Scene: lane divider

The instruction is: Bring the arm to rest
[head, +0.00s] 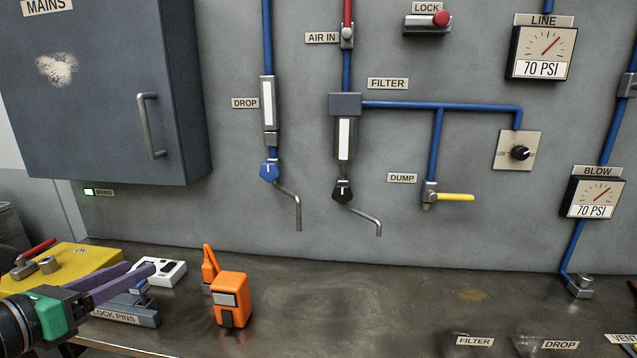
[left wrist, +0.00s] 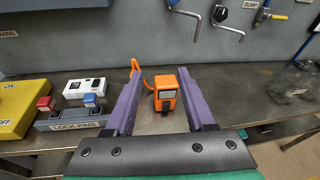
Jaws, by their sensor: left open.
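My left gripper (head: 129,280) comes in from the left in the head view, low over the left end of the workbench. Its two purple fingers are apart and nothing is between them. In the left wrist view the open fingers (left wrist: 162,95) point toward an orange device (left wrist: 164,92) with a grey panel. That orange device (head: 232,298) stands on the bench to the right of the fingertips in the head view, apart from them. My right gripper is in neither view.
The bench (head: 370,300) is clear in the middle. A lock pins holder (head: 125,314), a white box (head: 160,272) and a yellow block (head: 75,262) crowd its left end. Drain pipes (head: 298,212) and a yellow dump lever (head: 455,197) stick out from the wall.

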